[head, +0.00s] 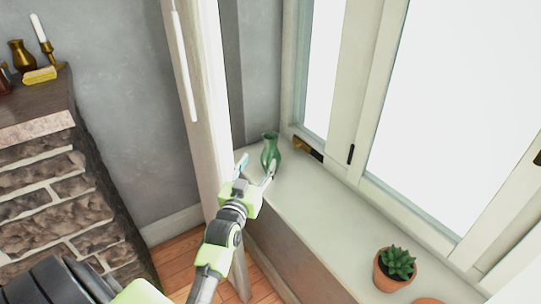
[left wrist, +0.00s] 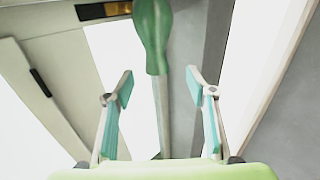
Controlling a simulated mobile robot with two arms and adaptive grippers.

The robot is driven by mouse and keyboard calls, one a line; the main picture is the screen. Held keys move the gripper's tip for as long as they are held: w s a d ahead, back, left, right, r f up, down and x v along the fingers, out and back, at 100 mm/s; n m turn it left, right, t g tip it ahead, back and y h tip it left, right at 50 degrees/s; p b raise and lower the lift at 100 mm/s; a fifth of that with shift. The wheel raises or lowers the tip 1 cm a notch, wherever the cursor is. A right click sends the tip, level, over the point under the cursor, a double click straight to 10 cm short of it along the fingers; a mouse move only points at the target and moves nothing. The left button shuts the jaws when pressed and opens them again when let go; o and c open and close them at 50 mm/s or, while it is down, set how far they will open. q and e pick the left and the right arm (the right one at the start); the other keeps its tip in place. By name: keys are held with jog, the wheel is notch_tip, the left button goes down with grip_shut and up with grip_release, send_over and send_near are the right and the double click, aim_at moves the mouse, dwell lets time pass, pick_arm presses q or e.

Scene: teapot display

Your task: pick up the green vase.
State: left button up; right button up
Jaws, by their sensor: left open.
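The green vase (head: 270,152) stands upright on the window sill, at the sill's far end near the wall corner in the head view. It also shows at the top of the left wrist view (left wrist: 153,35), partly cut off by the frame edge. My left gripper (head: 256,168) is open at the near side of the vase. In the left wrist view its two fingers (left wrist: 160,92) are spread apart with nothing between them, and the vase is beyond the tips. In the head view one finger overlaps the lower part of the vase. My right gripper is not in view.
The sill (head: 315,208) is clear between the vase and a potted succulent (head: 394,268). Window frames (head: 360,160) rise behind the sill. A white post (head: 205,110) stands close left of my gripper. A stone mantel (head: 40,122) holds brass pieces at far left.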

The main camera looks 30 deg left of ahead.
aim_at(269, 149)
pick_arm(q)
jog(key=x, duration=0.6)
jog(key=shift+w, duration=0.15)
jog(key=shift+d+f+p+x, duration=0.1)
jog(key=shift+p+x, duration=0.1)
jog(key=shift+x, duration=0.65)
jog(key=shift+d+f+p+x, duration=0.1)
jog(key=shift+d+p+x, duration=0.1)
jog(key=shift+x, duration=0.65)
jog(key=shift+d+f+p+x, duration=0.1)
jog(key=shift+p+x, duration=0.1)
jog(key=shift+x, duration=0.65)
jog(key=shift+w, duration=0.1)
jog(key=shift+r, duration=0.1)
jog(key=c, duration=1.4)
